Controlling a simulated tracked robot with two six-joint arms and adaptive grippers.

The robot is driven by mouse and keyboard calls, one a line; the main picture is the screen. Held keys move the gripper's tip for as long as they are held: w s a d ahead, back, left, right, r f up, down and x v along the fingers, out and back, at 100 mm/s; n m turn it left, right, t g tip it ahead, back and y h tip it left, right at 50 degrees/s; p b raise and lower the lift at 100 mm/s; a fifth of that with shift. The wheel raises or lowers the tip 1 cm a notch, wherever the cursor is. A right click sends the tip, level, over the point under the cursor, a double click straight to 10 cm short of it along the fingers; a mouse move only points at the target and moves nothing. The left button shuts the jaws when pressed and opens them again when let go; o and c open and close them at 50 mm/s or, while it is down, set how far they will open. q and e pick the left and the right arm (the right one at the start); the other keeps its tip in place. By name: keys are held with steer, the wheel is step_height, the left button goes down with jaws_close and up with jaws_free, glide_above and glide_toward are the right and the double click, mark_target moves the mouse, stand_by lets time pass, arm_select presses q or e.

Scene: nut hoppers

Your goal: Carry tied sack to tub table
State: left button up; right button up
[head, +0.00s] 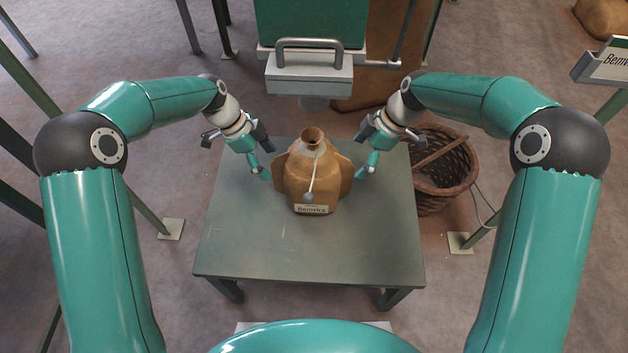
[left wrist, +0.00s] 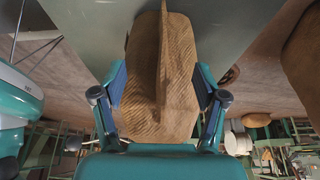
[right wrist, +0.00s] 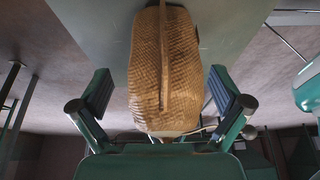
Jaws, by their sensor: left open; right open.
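The tied sack (head: 312,180) is tan, with a gathered neck, a pale tie hanging down its front and a label low on it. It stands upright on a grey-green table (head: 310,250) below the hopper. My left gripper (head: 261,160) is open at the sack's left side, and in the left wrist view the sack's seamed side (left wrist: 165,85) lies between its fingers. My right gripper (head: 368,160) is open at the sack's right side.
A green hopper (head: 310,25) with a grey handled front hangs just behind the sack. A wicker basket (head: 440,170) stands on the floor right of the table. A labelled sign (head: 605,62) is at the upper right. The table's front half is clear.

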mark_target(341, 172)
arm_select(q)
steer(key=x, duration=0.6)
steer(key=shift+d+f, duration=0.2)
steer(key=shift+f, duration=0.15)
arm_select(e)
steer(key=x, duration=0.2)
steer(key=a+x, duration=0.1)
steer(key=x, duration=0.2)
steer(key=shift+a, duration=0.1)
